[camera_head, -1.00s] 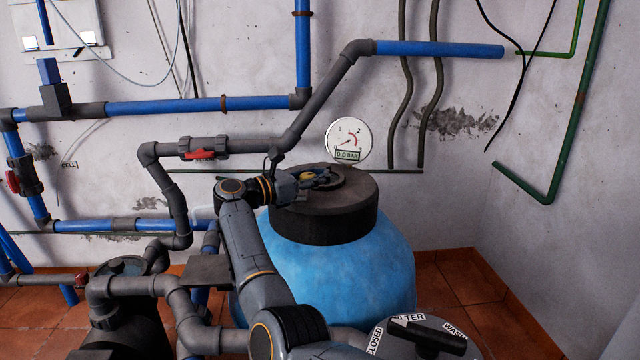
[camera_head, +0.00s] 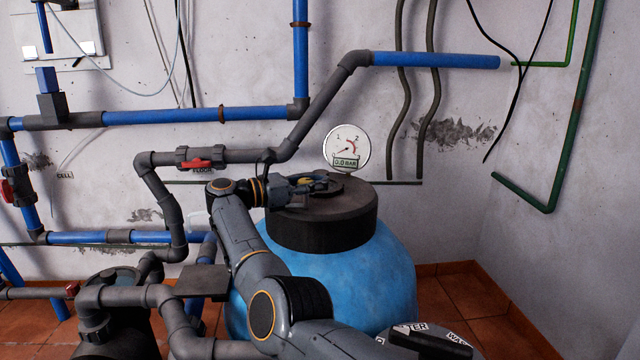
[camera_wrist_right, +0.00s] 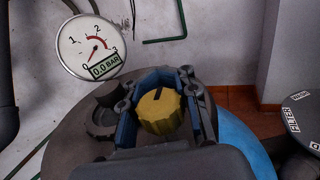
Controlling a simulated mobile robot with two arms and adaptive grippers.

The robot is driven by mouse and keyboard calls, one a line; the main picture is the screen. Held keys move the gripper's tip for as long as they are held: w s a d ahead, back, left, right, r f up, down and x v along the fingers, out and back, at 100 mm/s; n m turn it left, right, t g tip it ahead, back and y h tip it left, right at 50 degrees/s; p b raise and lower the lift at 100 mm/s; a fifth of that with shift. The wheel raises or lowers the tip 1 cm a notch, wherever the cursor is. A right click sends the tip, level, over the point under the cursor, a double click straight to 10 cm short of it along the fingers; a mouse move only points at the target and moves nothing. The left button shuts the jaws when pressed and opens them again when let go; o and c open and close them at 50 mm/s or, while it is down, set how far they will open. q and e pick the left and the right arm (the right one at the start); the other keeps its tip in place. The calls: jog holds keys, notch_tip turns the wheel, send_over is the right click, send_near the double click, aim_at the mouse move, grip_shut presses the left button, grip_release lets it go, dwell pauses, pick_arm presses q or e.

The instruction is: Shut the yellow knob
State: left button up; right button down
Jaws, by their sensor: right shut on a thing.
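The yellow knob (camera_wrist_right: 160,110) is a small ribbed cap with a dark mark on its top. It sits on the dark grey lid (camera_head: 345,205) of the blue tank (camera_head: 330,275). In the right wrist view my right gripper (camera_wrist_right: 162,88) has its blue-lined fingers around the knob, one on each side, shut on it. In the head view the right gripper (camera_head: 318,183) reaches over the lid from the left and hides most of the knob. My left gripper is not in view.
A round gauge (camera_head: 347,148) behind the tank reads 0.0 BAR. Grey and blue pipes with a red-handled valve (camera_head: 198,164) run along the wall to the left. A dark dial with lettering (camera_head: 430,340) stands at the front right.

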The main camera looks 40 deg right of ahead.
jog(key=c, duration=1.3)
grip_release()
jog(key=shift+r, duration=0.15)
notch_tip(320, 180, up, 10)
jog(key=shift+f, duration=0.1)
